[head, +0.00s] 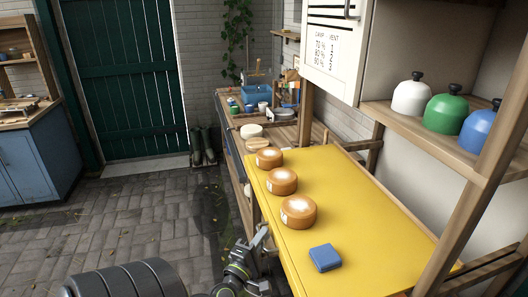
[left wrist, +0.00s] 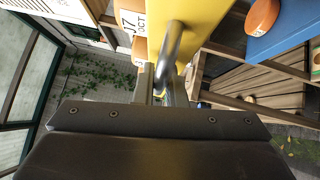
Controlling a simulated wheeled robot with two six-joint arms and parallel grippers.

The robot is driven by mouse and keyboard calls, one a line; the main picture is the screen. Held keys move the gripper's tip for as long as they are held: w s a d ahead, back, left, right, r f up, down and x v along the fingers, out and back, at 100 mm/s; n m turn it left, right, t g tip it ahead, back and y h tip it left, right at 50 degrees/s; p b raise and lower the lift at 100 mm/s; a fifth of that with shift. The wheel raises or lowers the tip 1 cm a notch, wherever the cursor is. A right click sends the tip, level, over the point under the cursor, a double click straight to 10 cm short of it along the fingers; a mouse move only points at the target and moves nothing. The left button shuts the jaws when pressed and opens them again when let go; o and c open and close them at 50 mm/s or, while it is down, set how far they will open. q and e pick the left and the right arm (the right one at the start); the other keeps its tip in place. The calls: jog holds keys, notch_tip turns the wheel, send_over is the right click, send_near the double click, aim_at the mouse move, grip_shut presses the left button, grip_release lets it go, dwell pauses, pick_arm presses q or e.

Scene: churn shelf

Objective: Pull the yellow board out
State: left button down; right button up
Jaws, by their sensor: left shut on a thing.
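The yellow board (head: 345,205) lies flat in the shelf frame, its left edge sticking out over the floor. Three round orange-brown cheeses with pale tops (head: 298,212) stand in a row along that edge. A blue block (head: 324,257) lies near the board's front end. My left gripper (head: 262,236) is at the board's left edge. In the left wrist view, a grey metal handle (left wrist: 173,42) on the yellow board's face runs down to my left gripper (left wrist: 165,92), which is shut on it. The exact contact is partly hidden. My right gripper is out of view.
Wooden posts frame the board on the right. A shelf above holds white (head: 411,98), green (head: 446,113) and blue (head: 480,130) domed pieces. A cluttered counter (head: 283,135) stands behind. The paved floor (head: 120,225) to the left is free.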

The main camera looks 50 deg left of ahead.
pick_arm(q)
jog(key=shift+f, duration=0.1)
jog(key=c, duration=1.8)
grip_release()
jog(key=shift+o, duration=0.2)
jog(key=shift+s, duration=0.1)
jog(key=b+v, duration=0.7)
jog(key=v, duration=1)
jog(key=shift+s+d, duration=0.1)
